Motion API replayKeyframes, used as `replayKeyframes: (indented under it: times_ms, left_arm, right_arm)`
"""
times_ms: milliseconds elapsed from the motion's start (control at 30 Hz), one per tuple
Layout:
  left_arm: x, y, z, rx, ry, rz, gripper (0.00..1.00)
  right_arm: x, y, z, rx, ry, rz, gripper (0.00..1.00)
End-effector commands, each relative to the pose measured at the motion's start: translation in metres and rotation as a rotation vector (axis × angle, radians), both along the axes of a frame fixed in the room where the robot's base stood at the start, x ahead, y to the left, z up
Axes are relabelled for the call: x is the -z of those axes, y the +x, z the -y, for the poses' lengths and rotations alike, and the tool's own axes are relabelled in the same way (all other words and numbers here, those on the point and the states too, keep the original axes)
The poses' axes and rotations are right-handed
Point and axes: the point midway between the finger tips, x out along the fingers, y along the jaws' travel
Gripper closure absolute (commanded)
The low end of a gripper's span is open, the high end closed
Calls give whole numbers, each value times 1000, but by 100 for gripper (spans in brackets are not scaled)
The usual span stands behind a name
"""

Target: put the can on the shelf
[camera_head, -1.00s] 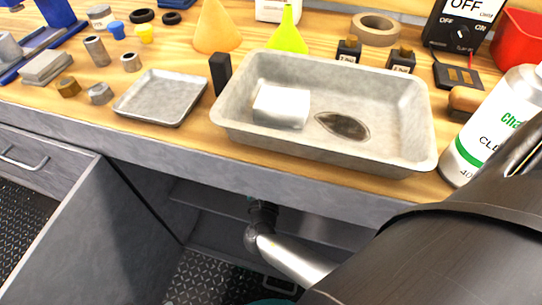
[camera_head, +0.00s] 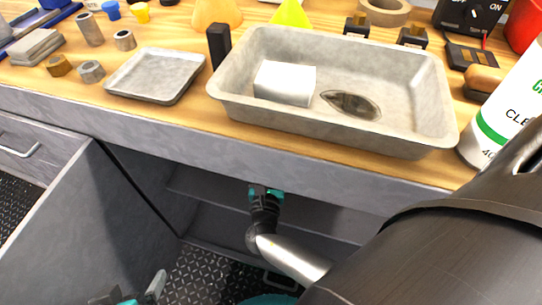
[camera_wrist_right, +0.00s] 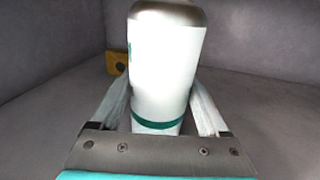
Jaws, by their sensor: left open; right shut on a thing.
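The can (camera_wrist_right: 165,75) is white with a teal band near its lower end and a darker top end. In the right wrist view it stands between the two pale fingers of my right gripper (camera_wrist_right: 158,112), which is shut on it. In the head view my right gripper (camera_head: 265,196) reaches into the open cabinet under the bench, and the can is hidden there. The grey shelf (camera_head: 205,195) shows inside that cabinet. My left gripper (camera_head: 138,291) is open at the bottom edge of the head view, partly cut off, low in front of the cabinet.
Grey walls surround the can, with a yellow block (camera_wrist_right: 116,63) behind it at left. The bench above holds a metal basin (camera_head: 235,108), a small tray (camera_head: 155,75) and a white bottle with a green band (camera_head: 497,128). An open grey door (camera_head: 85,215) stands left of the cabinet.

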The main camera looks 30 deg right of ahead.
Motion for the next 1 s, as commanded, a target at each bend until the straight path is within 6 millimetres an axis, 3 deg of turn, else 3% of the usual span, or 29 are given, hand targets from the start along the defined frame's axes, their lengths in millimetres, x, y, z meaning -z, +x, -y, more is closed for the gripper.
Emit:
replayKeyframes:
  times_ms: [533,567,767,1000]
  left_arm:
    - [1,7,8,11,-24,54,0]
    - [1,7,8,12,-26,58,0]
    - [0,7,8,11,-25,56,0]
    - [0,7,8,11,-25,55,0]
  right_arm:
    - [3,1,0,0,-2,2,100]
    - [4,0,0,0,0,0,21]
    - [3,0,0,0,-1,-1,0]
    - [3,0,0,0,-1,-1,0]
